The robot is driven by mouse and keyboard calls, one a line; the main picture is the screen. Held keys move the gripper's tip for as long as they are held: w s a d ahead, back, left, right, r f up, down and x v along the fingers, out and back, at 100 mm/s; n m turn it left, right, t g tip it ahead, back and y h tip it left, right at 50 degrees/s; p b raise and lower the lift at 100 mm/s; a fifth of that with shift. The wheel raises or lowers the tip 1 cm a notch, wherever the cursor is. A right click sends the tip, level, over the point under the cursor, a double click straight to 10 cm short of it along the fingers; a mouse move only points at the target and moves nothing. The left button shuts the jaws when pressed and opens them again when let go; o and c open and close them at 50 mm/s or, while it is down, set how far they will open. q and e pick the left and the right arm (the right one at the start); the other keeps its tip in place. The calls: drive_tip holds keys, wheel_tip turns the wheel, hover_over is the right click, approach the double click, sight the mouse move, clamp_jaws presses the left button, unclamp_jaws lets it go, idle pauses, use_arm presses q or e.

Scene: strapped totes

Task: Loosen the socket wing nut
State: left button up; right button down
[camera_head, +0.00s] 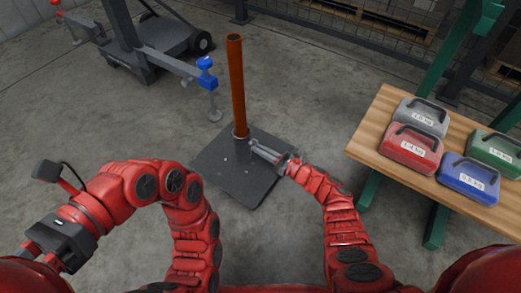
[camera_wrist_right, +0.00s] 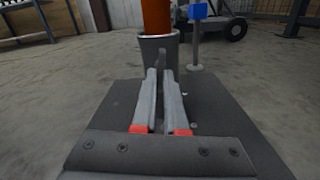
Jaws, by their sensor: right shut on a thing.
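An orange post (camera_head: 237,85) stands upright in a grey metal socket (camera_head: 241,146) on a dark base plate (camera_head: 238,178). The post (camera_wrist_right: 157,15) and socket (camera_wrist_right: 151,47) also show in the right wrist view. My right gripper (camera_head: 253,146) reaches the socket from the right, low above the plate. In the right wrist view, its fingertips (camera_wrist_right: 160,72) are shut on the small grey socket wing nut (camera_wrist_right: 161,58) at the socket's front, and they largely hide it.
A wooden table (camera_head: 370,137) at the right holds grey, red, blue and green weight cases. A grey wheeled stand (camera_head: 150,45) with a blue-tipped arm (camera_head: 207,75) is behind the post at the left. The concrete floor around the plate is clear.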

drive_tip(key=n, duration=1.1)
drive_tip(key=shift+w+d, duration=0.2)
idle(0.5)
drive_tip(key=c, duration=1)
unclamp_jaws()
drive_tip(key=shift+o, duration=0.2)
use_arm(q)
drive_tip(key=shift+a+r+t+y+p, duration=0.2)
drive_tip(key=shift+r+t+y+p, duration=0.4)
drive_tip(key=shift+r+t+p, duration=0.5)
use_arm(e)
drive_tip(key=v, duration=1.2)
use_arm(q)
drive_tip(key=shift+f, duration=0.15)
